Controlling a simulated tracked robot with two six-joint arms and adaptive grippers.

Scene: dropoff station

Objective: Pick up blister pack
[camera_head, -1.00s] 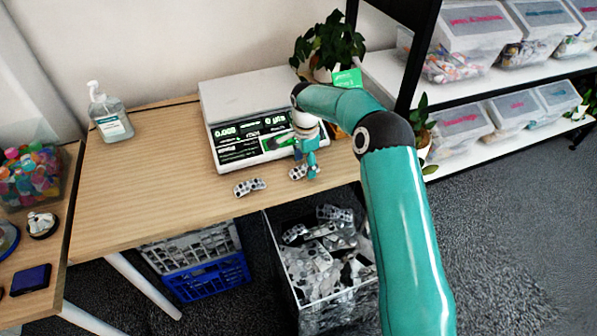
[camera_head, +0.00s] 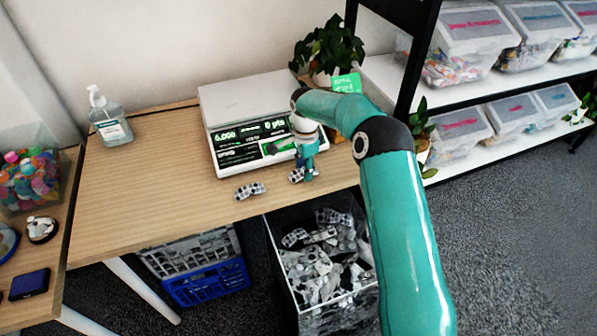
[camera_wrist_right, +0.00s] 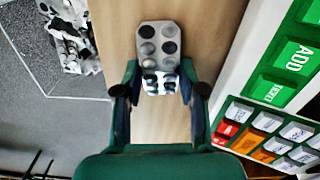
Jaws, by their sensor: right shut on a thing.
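A silver blister pack (camera_head: 297,175) with dark round wells lies at the front edge of the wooden table. My right gripper (camera_head: 305,177) is over it, pointing down, and partly hides it. In the right wrist view my right gripper (camera_wrist_right: 160,97) has a finger on each side of this pack (camera_wrist_right: 160,83) and is shut on it. The pack still looks to be at table level; I cannot tell whether it is lifted. A second blister pack (camera_head: 250,190) lies to its left on the table; it also shows in the wrist view (camera_wrist_right: 158,42). My left gripper is not in view.
A white scale (camera_head: 240,100) with a lit screen stands just behind the packs. An open bin (camera_head: 281,268) of blister packs stands on the floor below the table edge. A sanitizer bottle (camera_head: 112,128) is at the back left. The table's left half is clear.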

